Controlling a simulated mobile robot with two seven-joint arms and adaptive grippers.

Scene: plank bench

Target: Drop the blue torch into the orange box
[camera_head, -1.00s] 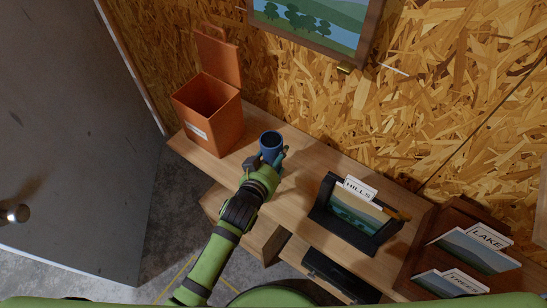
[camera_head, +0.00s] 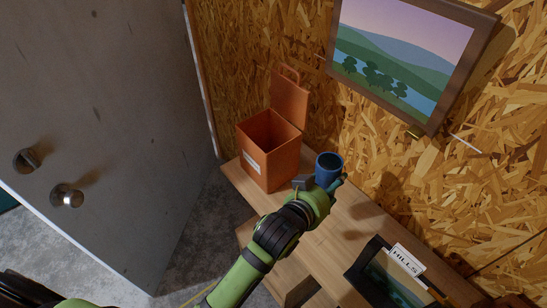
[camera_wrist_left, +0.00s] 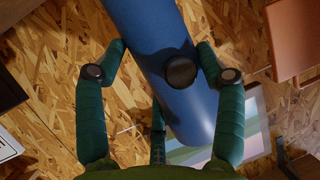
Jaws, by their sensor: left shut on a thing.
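The blue torch (camera_head: 326,172) is held in my left gripper (camera_head: 318,187), just right of the orange box in the head view. In the left wrist view the torch (camera_wrist_left: 165,55) lies between the green fingers of the gripper (camera_wrist_left: 160,85), its round black button facing the camera. The orange box (camera_head: 268,165) stands on the plank bench (camera_head: 345,225) with its lid (camera_head: 290,100) raised at the back and its top open. A white label is on its front. My right gripper is not in the frames.
A black holder (camera_head: 375,270) with a card marked HILLS (camera_head: 407,260) stands on the bench at the lower right. A framed landscape picture (camera_head: 400,60) hangs on the chipboard wall. A grey door (camera_head: 90,110) is on the left.

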